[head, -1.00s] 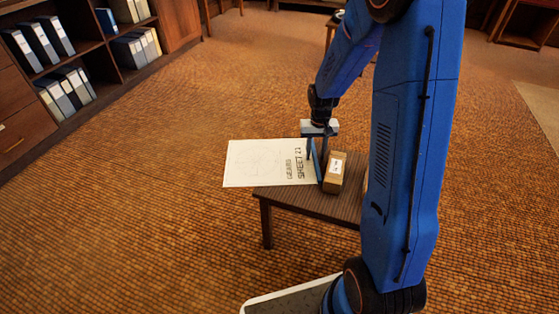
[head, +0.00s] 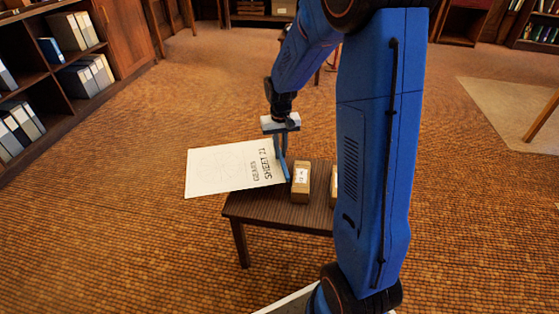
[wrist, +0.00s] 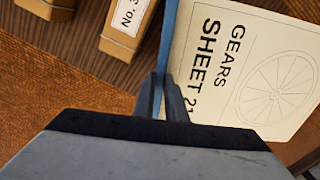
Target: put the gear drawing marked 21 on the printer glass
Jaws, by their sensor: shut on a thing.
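The gear drawing (head: 228,168) is a pale sheet lettered "GEARS SHEET 21", and in the wrist view (wrist: 240,62) part of a spoked wheel shows on it. A blue strip runs along one edge of it. My gripper (head: 283,177) is shut on the sheet at this blue-strip edge; in the wrist view its fingertips (wrist: 163,82) meet there. The sheet reaches out past the left side of a small dark wooden table (head: 262,207). I cannot tell whether the sheet touches the table top. The printer glass is not seen in these views.
A brown cardboard box (head: 301,183) with a white label stands on the table close to the right of my gripper. A second box (head: 334,186) is partly hidden behind my arm. Shelves with binders (head: 85,75) stand at the left. Carpet (head: 130,240) around the table is clear.

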